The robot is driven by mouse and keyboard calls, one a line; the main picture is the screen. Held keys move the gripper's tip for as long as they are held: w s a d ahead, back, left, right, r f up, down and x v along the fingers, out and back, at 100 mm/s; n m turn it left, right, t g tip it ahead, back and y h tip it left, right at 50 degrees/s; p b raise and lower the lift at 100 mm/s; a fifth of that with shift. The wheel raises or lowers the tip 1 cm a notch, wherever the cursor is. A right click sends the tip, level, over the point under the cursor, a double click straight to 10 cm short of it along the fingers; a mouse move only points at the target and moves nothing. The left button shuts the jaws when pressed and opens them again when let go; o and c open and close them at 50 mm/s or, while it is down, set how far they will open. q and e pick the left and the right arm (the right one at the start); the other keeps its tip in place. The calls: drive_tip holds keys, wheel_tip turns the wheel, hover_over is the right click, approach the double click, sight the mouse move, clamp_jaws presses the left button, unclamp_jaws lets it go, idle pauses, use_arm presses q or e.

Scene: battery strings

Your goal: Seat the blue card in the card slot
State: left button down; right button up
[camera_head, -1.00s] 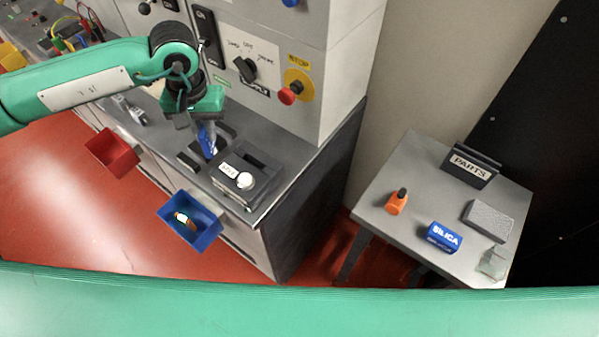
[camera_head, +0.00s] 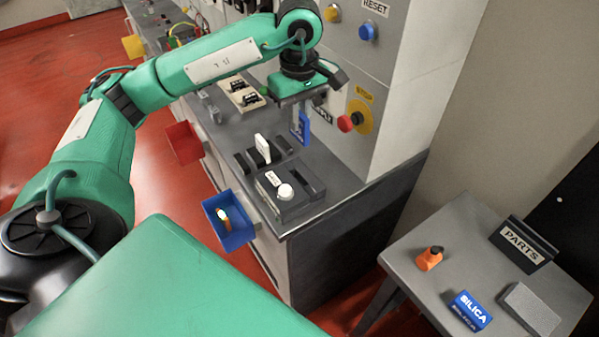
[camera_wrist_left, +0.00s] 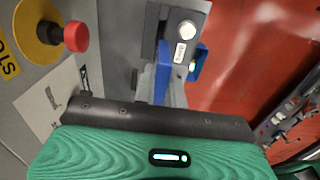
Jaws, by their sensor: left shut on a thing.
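My left gripper (camera_head: 301,103) points down over the grey counter, shut on the blue card (camera_head: 302,127). The card hangs upright, clear of the dark box below it. In the wrist view a blue strip of the card (camera_wrist_left: 181,49) shows beyond the gripper body, and the fingertips are hard to make out. The dark box (camera_head: 305,207) has a white round knob, a white label and a dark recess on top; I cannot tell if the recess is the card slot. My right gripper is out of view.
A red bin (camera_head: 184,143) and a blue bin (camera_head: 229,220) with a small item hang on the counter front. The panel with a red stop button (camera_head: 346,123) rises close behind the gripper. A side table (camera_head: 470,257) at right holds several small objects.

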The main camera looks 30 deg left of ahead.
use_arm(q)
drive_tip(key=p, duration=0.2)
approach(299, 170)
drive_tip(key=s+d+f, duration=0.1)
drive_tip(key=s+f, duration=0.1)
drive_tip(key=shift+d+f+p, duration=0.15)
drive_tip(key=shift+f+p, duration=0.5)
drive_tip(key=shift+f, duration=1.7)
drive_tip(key=shift+s+f, duration=0.1)
drive_tip(key=shift+f, duration=0.05)
drive_tip(key=c, duration=1.5)
unclamp_jaws()
drive_tip(key=shift+o, duration=0.2)
